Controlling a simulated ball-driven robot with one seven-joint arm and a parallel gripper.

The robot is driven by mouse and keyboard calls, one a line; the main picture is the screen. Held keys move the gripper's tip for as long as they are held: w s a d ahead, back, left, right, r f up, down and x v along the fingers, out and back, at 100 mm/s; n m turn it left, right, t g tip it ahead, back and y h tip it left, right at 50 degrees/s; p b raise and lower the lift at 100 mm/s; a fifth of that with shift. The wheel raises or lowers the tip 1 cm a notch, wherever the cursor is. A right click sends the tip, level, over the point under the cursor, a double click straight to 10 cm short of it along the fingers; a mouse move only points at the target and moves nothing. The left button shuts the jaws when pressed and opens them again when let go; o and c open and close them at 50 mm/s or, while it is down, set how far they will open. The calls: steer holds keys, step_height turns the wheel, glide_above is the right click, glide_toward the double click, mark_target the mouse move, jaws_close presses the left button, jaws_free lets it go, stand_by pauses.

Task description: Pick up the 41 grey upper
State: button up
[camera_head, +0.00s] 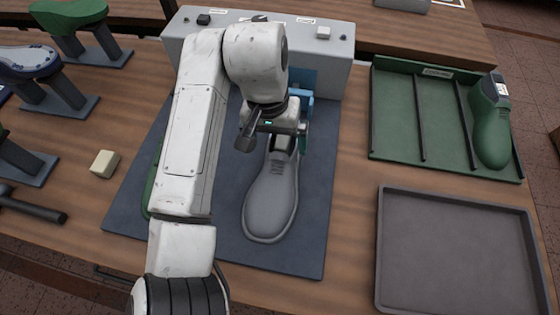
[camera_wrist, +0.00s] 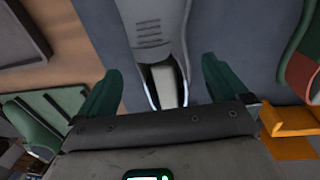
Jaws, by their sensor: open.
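A grey upper (camera_head: 270,200) lies on the dark blue mat (camera_head: 310,225), toe toward the front and heel under my gripper. No size number is readable on it. In the wrist view, the grey upper (camera_wrist: 150,25) runs up between my fingers, its open collar showing a pale block inside. My gripper (camera_head: 278,128) is open at the heel end. In the wrist view, the fingers of my gripper (camera_wrist: 160,68) stand apart on either side of the collar, with visible gaps. I cannot tell their height relative to it. My arm hides part of the mat.
A green piece (camera_head: 149,190) shows partly behind my arm. A grey console (camera_head: 335,65) stands behind the mat. At right are a green divided tray (camera_head: 395,150) holding a green upper (camera_head: 490,130) and an empty grey tray (camera_head: 455,250). A cream block (camera_head: 105,163) and shoe stands are left.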

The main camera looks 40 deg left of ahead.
steer(key=shift+w+d+f+p, duration=0.15)
steer(key=shift+f+p, duration=0.1)
steer(key=shift+f, duration=1.35)
steer(key=shift+w+f+p, duration=0.15)
steer(key=shift+f+p, duration=0.1)
steer(key=shift+f, duration=1.35)
steer(key=c, duration=1)
